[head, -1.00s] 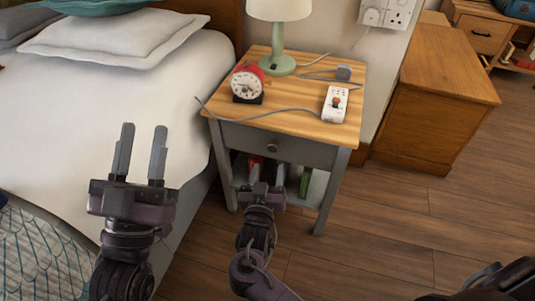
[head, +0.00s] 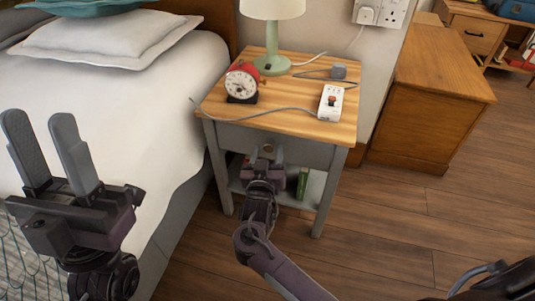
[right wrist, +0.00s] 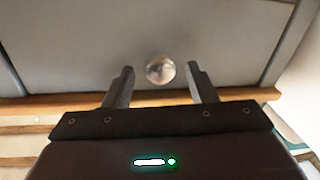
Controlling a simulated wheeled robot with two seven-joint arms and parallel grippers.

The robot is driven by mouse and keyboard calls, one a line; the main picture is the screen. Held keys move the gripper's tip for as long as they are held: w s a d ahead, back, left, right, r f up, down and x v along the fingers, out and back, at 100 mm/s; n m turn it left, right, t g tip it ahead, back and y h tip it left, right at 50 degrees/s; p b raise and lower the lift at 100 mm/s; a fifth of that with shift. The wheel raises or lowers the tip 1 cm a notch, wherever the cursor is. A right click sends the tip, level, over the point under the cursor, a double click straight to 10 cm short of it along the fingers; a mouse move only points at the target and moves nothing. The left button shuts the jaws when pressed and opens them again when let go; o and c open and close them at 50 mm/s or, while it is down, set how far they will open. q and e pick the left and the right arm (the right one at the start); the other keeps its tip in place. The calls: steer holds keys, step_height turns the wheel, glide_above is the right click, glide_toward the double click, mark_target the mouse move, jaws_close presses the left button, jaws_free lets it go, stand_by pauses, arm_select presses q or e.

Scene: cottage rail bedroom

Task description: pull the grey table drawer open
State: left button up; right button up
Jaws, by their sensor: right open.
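The grey table drawer (head: 280,143) is shut in the bedside table (head: 208,150) at the centre of the head view. Its round knob (head: 267,149) shows just beyond my right gripper (head: 264,157). In the right wrist view the metal knob (right wrist: 160,70) lies between and beyond the two fingertips of my right gripper (right wrist: 160,75), on the grey drawer front (right wrist: 90,45). The right fingers are open and apart from each other; I cannot tell how deep the knob sits between them. My left gripper (head: 40,130) is open and empty over the bed's side.
On the tabletop are a red alarm clock (head: 241,83), a green lamp (head: 272,60) and a white power strip (head: 331,103) with a cable. The white bed (head: 150,120) stands close on the left. Wooden floor (head: 400,220) is free on the right.

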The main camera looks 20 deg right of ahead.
jaws_close()
stand_by(0.3)
